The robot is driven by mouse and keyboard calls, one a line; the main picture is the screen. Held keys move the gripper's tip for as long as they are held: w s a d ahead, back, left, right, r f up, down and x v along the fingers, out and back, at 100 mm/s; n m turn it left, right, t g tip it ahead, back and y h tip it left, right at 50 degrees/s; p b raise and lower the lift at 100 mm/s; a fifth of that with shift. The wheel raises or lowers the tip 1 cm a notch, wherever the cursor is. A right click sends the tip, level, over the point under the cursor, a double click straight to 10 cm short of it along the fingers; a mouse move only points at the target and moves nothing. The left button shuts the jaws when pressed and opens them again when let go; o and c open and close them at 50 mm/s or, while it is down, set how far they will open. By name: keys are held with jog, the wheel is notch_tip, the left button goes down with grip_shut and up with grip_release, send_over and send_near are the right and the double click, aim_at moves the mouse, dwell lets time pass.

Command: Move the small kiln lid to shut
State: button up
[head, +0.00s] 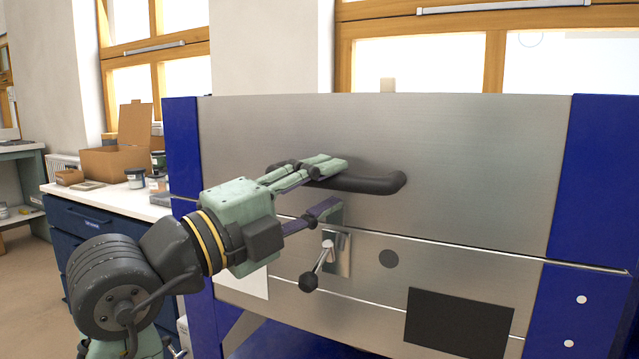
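The kiln lid (470,150) is the wide brushed-steel upper front with blue ends. Its lower edge runs along a thin seam above the steel kiln body (385,290). I cannot tell whether a small gap is left there. A black bar handle (375,184) crosses the lid front. My gripper (335,189) is at the left part of the handle, fingers spread apart. The upper finger lies at handle height and overlaps its left end in the picture. The lower finger is below the handle, in front of the seam. Contact with the handle cannot be told.
A latch lever with a black knob (309,282) sticks out just below my lower finger. A dark plate (458,322) is on the body at lower right. A white-topped bench (112,198) with an open cardboard box (118,155) and jars stands at left.

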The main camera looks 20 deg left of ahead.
jog(key=shift+o, duration=0.8)
jog(key=shift+w, duration=0.1)
jog(key=shift+s+a, duration=0.1)
jog(key=shift+s, duration=0.1)
jog(key=v, duration=1.1)
jog(key=shift+s, duration=0.25)
